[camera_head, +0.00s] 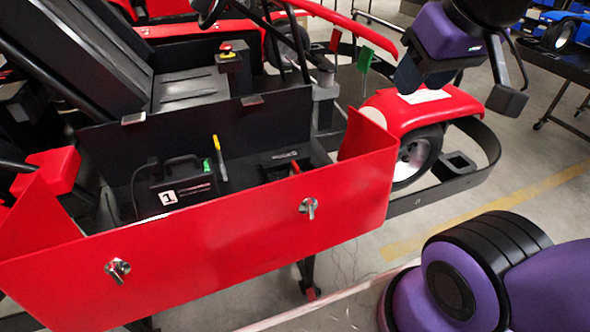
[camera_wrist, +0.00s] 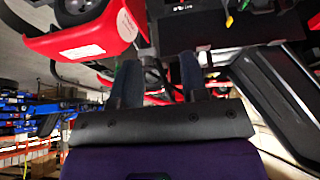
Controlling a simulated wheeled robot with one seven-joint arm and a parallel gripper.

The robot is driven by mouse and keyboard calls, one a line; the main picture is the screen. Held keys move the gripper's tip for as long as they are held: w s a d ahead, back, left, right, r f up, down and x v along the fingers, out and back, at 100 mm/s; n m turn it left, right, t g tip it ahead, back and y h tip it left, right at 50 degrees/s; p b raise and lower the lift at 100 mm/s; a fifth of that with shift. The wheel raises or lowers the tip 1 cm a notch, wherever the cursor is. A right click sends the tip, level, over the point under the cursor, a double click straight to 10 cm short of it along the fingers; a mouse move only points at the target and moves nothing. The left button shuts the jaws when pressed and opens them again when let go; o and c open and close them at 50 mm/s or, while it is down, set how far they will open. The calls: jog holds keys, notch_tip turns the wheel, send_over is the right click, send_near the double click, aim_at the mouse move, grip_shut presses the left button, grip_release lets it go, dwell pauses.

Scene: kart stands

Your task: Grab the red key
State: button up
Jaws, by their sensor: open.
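A small red piece that looks like a key or lever (camera_head: 295,167) sits on a black block inside the open red-fronted box (camera_head: 245,235). My gripper (camera_head: 457,92) is open and empty, high at the upper right, above the red fender and wheel, apart from both red pieces. In the wrist view my gripper's fingers (camera_wrist: 157,80) are spread with nothing held between them.
The box holds a black case (camera_head: 180,190) marked 1 and a yellow pen-like piece (camera_head: 220,158). Two silver latches are on its red front. A red fender (camera_head: 425,108) and wheel (camera_head: 415,158) stand to the right. A red-topped button box (camera_head: 235,55) stands behind.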

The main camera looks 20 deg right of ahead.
jog(key=g, duration=0.5)
send_over(296, 165)
notch_tip(296, 165, down, 27)
jog(key=f, duration=0.5)
jog(key=shift+s+d+f, duration=0.1)
jog(key=shift+d+f, duration=0.15)
jog(key=shift+f, duration=0.1)
jog(key=shift+a+f, duration=0.15)
jog(key=shift+f, duration=1.2)
jog(key=shift+a+f, duration=0.15)
jog(key=shift+f, duration=1.15)
grip_shut()
